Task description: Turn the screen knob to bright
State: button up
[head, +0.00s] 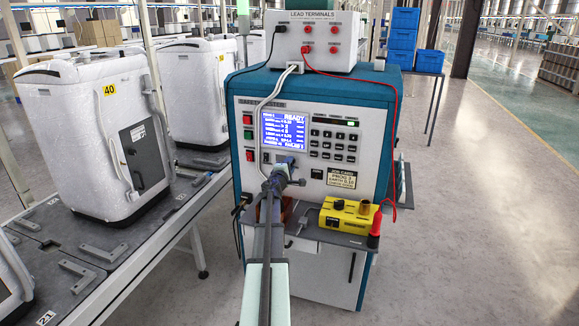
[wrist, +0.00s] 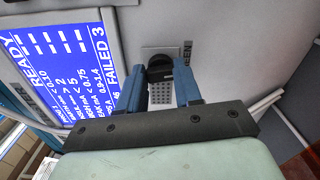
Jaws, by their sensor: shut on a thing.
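The screen knob (wrist: 159,68) is a small black round knob on a light plate in the wrist view, next to a label whose visible letters end in "EEN". My gripper (wrist: 160,80) has its two blue fingers on either side of the knob and is shut on it. In the head view my gripper (head: 284,172) is at the front panel just below the lit screen, and the knob is hidden behind it. The blue screen (head: 285,132) shows white text with "READY"; it also shows at the left of the wrist view (wrist: 62,60), where "FAILED 3" is legible.
The teal and white tester (head: 385,95) carries a lead terminals box (head: 311,42) on top. A yellow box (head: 346,216) and a red probe (head: 375,230) sit on its front shelf, with a red cable at the right. White units (head: 85,140) stand on a conveyor at the left.

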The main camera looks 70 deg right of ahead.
jog(key=shift+m, duration=0.9)
jog(key=o, duration=1)
jog(key=shift+o, duration=0.2)
jog(key=shift+a, duration=0.1)
jog(key=a, duration=1.3)
jog(key=shift+a, duration=0.35)
